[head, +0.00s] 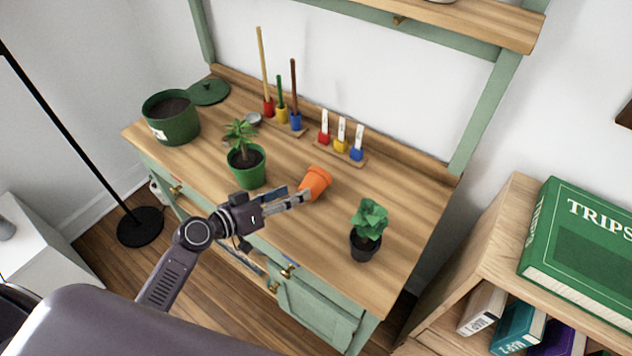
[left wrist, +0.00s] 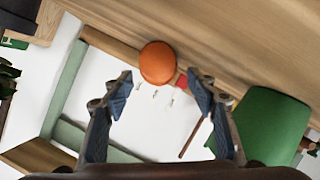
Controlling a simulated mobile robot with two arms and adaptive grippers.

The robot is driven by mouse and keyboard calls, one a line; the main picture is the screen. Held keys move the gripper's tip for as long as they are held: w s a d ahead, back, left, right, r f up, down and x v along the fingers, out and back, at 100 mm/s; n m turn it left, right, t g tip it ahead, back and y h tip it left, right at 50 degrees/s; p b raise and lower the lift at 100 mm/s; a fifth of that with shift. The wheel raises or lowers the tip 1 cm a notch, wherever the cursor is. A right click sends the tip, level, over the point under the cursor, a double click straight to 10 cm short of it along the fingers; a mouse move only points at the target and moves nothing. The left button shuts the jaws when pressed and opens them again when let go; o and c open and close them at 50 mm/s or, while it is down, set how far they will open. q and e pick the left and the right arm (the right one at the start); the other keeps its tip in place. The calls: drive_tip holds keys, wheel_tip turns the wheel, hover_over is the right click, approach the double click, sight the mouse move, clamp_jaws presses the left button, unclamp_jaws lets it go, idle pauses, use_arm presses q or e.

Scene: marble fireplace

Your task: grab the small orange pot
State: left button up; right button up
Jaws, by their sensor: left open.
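The small orange pot (head: 315,183) lies on its side on the wooden bench top, near the middle. My left gripper (head: 294,195) comes in from the front left, its fingertips close beside the pot. In the left wrist view the pot (left wrist: 158,62) shows as a round orange shape just beyond and between the two open fingers (left wrist: 160,92). The gap between them looks empty. I cannot tell whether a finger touches the pot. My right gripper is not in view.
A green pot with a plant (head: 246,168) stands left of the gripper. A black pot with a plant (head: 366,241) stands to the right. Coloured tool holders (head: 340,144) line the back. A large green pot (head: 172,119) stands at the left end.

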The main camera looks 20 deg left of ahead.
sight(301, 187)
use_arm(q)
drive_tip(key=shift+w+d+r+p, duration=0.1)
drive_tip(key=shift+w+d+p, duration=0.35)
drive_tip(key=shift+w, duration=0.25)
drive_tip(key=x, duration=0.3)
drive_tip(key=shift+w+d+p, duration=0.1)
drive_tip(key=shift+w+p, duration=0.15)
drive_tip(key=shift+p, duration=0.15)
drive_tip(key=shift+w+d, duration=0.1)
drive_tip(key=shift+w, duration=0.1)
drive_tip(key=shift+f, duration=0.2)
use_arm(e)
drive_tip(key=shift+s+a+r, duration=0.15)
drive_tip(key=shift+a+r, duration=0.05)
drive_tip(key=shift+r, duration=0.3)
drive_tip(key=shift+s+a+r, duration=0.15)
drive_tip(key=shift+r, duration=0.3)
use_arm(q)
drive_tip(key=c, duration=0.8)
drive_tip(key=shift+c, duration=0.4)
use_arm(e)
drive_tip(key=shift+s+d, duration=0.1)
use_arm(q)
drive_tip(key=shift+r, duration=0.15)
